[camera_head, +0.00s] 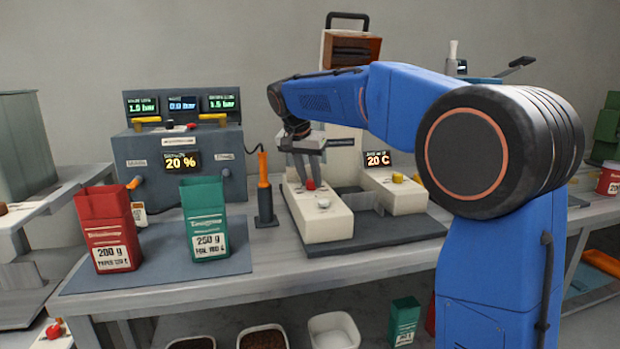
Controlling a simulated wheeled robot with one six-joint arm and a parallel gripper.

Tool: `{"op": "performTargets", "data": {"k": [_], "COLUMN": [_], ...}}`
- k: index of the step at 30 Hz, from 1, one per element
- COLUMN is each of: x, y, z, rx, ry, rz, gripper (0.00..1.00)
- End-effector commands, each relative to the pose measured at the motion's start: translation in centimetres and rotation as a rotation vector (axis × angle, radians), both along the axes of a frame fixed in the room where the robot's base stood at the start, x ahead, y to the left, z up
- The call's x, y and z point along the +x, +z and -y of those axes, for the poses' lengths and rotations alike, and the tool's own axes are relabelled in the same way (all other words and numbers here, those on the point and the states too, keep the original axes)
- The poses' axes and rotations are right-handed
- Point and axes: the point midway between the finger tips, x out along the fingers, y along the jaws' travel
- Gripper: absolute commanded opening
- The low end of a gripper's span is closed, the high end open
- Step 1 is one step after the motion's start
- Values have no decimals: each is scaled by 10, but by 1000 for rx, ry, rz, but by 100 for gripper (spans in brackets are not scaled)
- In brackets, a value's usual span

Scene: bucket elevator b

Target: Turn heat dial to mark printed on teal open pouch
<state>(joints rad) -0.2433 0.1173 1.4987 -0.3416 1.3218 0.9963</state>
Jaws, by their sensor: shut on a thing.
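The teal open pouch (204,219) stands upright on the grey mat. Its white label reads "250 g", with a smaller line below that I cannot read surely. A cream machine with a "20 C" display (376,159) stands right of it. My gripper (308,182) points down over the machine's left arm, its fingers shut around a small red knob (310,185). The fingers partly hide this knob and any marks around it. A pale knob (323,203) sits in front, and a yellow knob (397,178) sits below the display. No knob's label is readable.
A red open pouch (106,232) stands left of the teal one. A grey machine (180,165) with several displays stands behind them. An orange-handled tool (264,195) stands upright between the pouches and the cream machine. Bins (334,329) sit under the bench (180,296).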

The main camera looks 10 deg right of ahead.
Motion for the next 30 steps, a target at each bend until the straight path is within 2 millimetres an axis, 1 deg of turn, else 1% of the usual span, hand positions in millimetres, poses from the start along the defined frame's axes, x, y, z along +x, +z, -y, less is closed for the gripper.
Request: {"op": "performTargets", "data": {"k": [8,9,10,11,19,22,26,30], "x": [0,0,0,0,0,-1,-5,-12], "y": [0,0,0,0,0,4,18,42], "z": [0,0,0,0,0,-1,-6,-13], "rx": [-1,-1,-1,-1,0,0,1,1], "ry": [0,1,1,1,1,1,2,2], "rz": [-1,-1,-1,-1,0,0,2,2], "gripper": [2,34,41,43,43,43,43,43]}}
